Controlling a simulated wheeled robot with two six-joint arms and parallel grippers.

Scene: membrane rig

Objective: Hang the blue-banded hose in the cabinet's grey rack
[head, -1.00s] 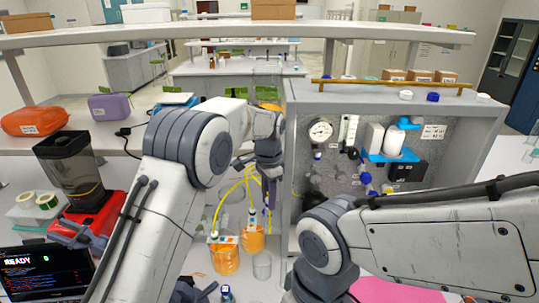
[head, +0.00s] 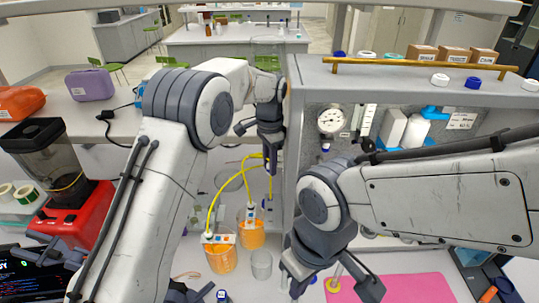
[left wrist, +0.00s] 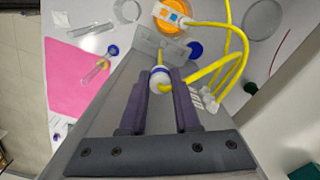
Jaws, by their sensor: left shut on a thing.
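My left gripper (head: 268,168) is beside the left side of the cabinet (head: 292,130). In the left wrist view its two dark fingers (left wrist: 168,105) are shut on a hose's white end fitting (left wrist: 158,80), which has a bluish ring. The yellow hose (left wrist: 205,76) loops away from it to the right. A grey plate (left wrist: 146,46), perhaps the rack, lies just beyond the fingertips; I cannot tell whether the hose touches it. My right gripper (head: 335,284) is low in front of the cabinet over the pink mat; its jaw opening is unclear.
Two beakers of orange liquid (head: 221,259) with hose fittings stand left of the cabinet, with an empty glass beaker (head: 262,265) beside them. A pink mat (head: 415,290) lies in front. A red-based machine (head: 75,215) stands at the left. A brass rail and small boxes (head: 453,54) top the cabinet.

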